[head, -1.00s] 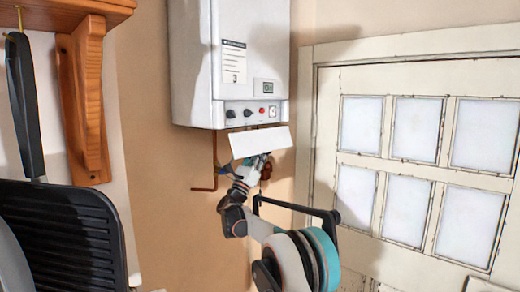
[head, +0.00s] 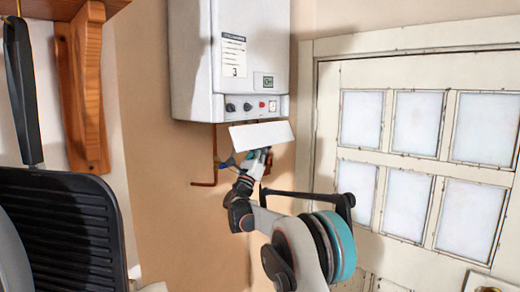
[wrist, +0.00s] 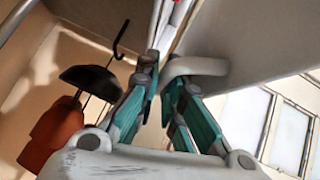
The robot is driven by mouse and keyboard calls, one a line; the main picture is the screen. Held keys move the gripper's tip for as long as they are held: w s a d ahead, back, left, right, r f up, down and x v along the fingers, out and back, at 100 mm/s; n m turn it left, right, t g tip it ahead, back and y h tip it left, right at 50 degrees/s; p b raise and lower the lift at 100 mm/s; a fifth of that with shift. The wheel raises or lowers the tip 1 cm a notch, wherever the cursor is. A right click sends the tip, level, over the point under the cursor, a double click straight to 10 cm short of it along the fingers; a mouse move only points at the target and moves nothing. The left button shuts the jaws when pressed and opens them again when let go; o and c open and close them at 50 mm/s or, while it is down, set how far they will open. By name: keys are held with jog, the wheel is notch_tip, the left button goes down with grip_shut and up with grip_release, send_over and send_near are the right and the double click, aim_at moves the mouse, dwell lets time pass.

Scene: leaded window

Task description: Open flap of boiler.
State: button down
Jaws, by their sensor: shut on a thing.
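The white boiler (head: 228,60) hangs on the wall in the head view. Its flap (head: 263,135) is a white panel below the control strip, swung out from the front and tilted, with the controls uncovered. My gripper (head: 261,157) is at the underside of the flap. In the wrist view, the flap (wrist: 265,35) fills the upper right. A curved white handle (wrist: 198,67) on it runs between the teal fingers of my gripper (wrist: 162,82), which are closed on it. The handle's end is partly hidden by the fingers.
Knobs and a gauge (head: 251,106) sit on the boiler's front. A copper pipe (head: 215,160) runs below it. A panelled door (head: 330,120) stands right.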

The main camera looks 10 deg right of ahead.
aim_at(268, 143)
jog(key=n+y, duration=0.1)
jog(key=s+d+n+t+y+b, duration=0.1)
jog(key=n, duration=0.1)
jog(key=n+t+y, duration=0.1)
jog(key=n+y, duration=0.1)
jog(key=shift+s+d+r+b, duration=0.1)
jog(key=shift+s+d+b, duration=0.1)
jog(key=shift+s+b, duration=0.15)
jog(key=shift+s+d+r+n+y, duration=0.15)
jog(key=shift+s+n+y, duration=0.1)
jog(key=shift+n+y, duration=0.5)
jog(key=shift+s+d+r+n+y, duration=0.15)
jog(key=shift+s+n+y, duration=0.1)
jog(key=shift+n+y, duration=0.5)
jog(key=c, duration=2)
grip_release()
jog(key=shift+f, duration=0.1)
jog(key=v, duration=1.2)
jog(key=shift+w+f, duration=0.15)
jog(key=shift+f, duration=0.05)
